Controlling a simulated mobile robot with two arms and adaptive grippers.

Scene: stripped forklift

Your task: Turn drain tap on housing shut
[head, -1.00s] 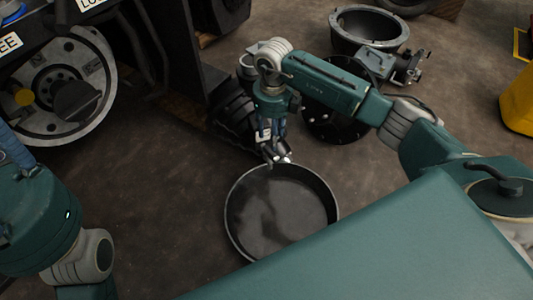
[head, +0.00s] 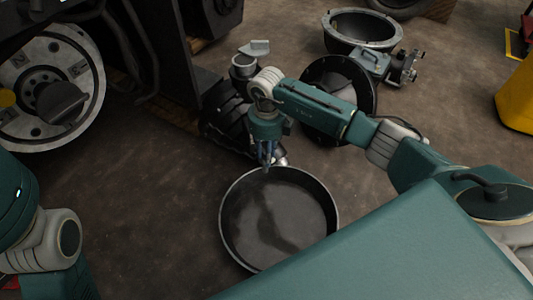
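A dark ribbed housing (head: 228,118) lies on the floor beside the forklift, partly hidden by my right arm. A small pale metal fitting (head: 281,160) shows at its near right end, above the far rim of a round black pan; it may be the drain tap, but its handle position is too small to tell. My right gripper (head: 267,164) points down just left of this fitting, over the pan's far rim. I cannot tell whether it touches the fitting or how far its fingers are apart. My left arm shows at the left edge; its gripper is out of view.
The black pan (head: 318,192) holds dark liquid or a wet patch. Behind my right arm are a black disc (head: 345,75), a bowl-shaped casting (head: 362,27) and a metal pump-like part (head: 402,68). A yellow object (head: 517,100) stands right. The forklift wheel (head: 82,78) is left.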

